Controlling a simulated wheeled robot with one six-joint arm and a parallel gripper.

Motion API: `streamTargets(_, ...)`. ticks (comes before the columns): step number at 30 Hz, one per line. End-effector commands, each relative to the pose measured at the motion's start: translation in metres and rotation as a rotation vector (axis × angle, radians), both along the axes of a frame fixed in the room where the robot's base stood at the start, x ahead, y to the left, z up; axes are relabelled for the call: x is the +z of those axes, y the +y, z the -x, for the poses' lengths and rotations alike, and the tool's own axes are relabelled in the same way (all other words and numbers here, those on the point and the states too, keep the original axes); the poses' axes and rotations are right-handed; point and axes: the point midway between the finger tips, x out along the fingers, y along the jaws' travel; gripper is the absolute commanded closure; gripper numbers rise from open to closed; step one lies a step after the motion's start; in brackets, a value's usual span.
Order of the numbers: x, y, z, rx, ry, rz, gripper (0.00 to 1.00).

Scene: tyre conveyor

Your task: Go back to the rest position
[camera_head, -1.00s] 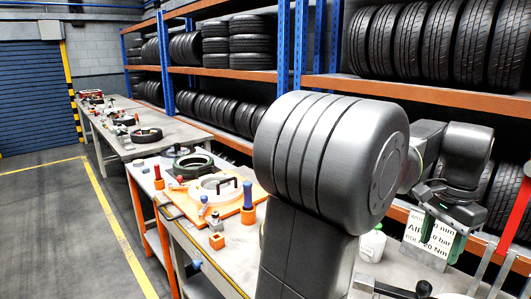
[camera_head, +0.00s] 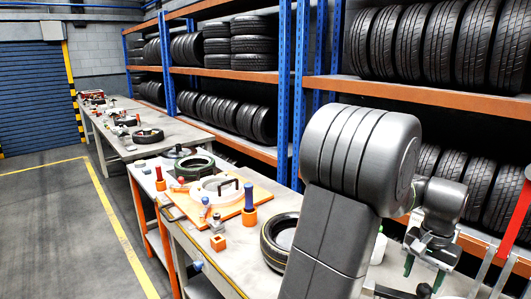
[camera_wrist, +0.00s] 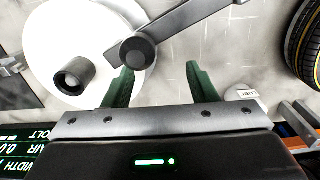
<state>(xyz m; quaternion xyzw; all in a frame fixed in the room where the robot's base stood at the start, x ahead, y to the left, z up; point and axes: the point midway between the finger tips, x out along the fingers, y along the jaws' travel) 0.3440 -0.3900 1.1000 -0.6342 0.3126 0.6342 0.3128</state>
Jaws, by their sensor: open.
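My gripper (camera_head: 423,272) hangs at the right of the head view, over the right part of the workbench, with its green fingers pointing down. In the wrist view my gripper (camera_wrist: 160,74) shows two green fingers spread well apart, with nothing between them. Below them lie a bare grey surface, a white disc (camera_wrist: 45,40) with a dark round knob (camera_wrist: 74,76), and a grey lever (camera_wrist: 140,48) that passes close to the left finger.
A tyre with a yellow stripe (camera_head: 272,245) lies on the bench beside my arm and shows in the wrist view (camera_wrist: 306,45). An orange fixture (camera_head: 227,204) and orange block (camera_head: 218,242) are left of it. Tyre racks (camera_head: 440,95) stand behind. Floor (camera_head: 45,215) is clear at left.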

Motion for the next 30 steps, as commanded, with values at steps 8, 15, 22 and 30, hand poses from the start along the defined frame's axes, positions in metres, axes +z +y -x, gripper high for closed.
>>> streamTargets(8, 0.0, 0.0, -0.027, 0.269, -0.001, 0.001, 0.48)
streamTargets(15, -0.001, 0.006, -0.048, 0.505, 0.0, -0.001, 0.48)
streamTargets(22, -0.001, 0.016, -0.067, 0.735, -0.001, 0.001, 0.48)
streamTargets(30, -0.001, 0.031, -0.083, 0.964, 0.0, 0.0, 0.48)
